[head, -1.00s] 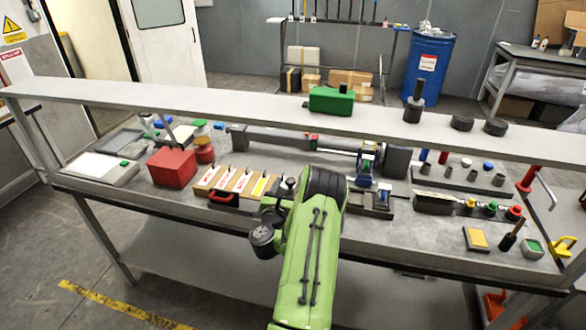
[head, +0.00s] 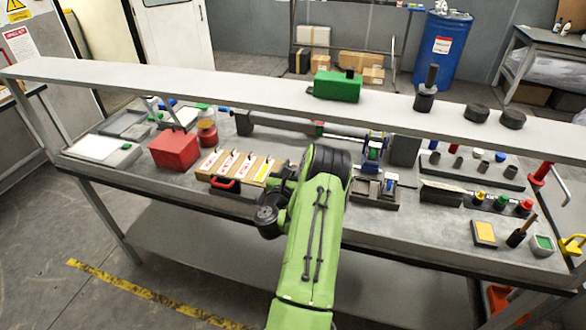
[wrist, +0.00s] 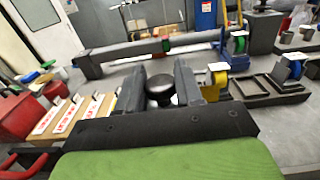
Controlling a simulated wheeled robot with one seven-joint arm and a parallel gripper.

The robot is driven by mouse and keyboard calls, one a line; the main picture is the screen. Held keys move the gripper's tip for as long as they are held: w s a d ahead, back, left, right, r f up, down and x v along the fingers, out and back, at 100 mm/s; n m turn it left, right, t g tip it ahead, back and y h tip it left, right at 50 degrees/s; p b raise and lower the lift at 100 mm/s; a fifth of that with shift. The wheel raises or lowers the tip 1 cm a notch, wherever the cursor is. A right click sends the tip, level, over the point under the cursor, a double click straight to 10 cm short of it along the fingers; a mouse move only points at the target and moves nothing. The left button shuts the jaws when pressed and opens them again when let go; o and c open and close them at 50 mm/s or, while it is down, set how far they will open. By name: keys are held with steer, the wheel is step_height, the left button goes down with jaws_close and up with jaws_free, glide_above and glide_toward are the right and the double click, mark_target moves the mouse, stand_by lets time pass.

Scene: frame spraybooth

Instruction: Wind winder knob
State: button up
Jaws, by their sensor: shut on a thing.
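In the wrist view, a dark round knob (wrist: 160,86) sits between the two fingers of my gripper (wrist: 158,72), which is shut on it. What the knob is fixed to is hidden below the fingers. In the head view, my green wrist covers most of the gripper and the knob. A winder-like reel (head: 373,148) with blue and green parts stands on the bench to the right, beyond the gripper. It also shows in the wrist view (wrist: 238,44). I cannot tell whether the knob is joined to it.
A raised shelf (head: 250,88) runs along the back of the bench (head: 140,181).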

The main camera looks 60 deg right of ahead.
steer(key=shift+d+f+n+t+b, duration=0.1)
steer(key=shift+n+t+b, duration=0.2)
steer(key=shift+t+b, duration=0.3)
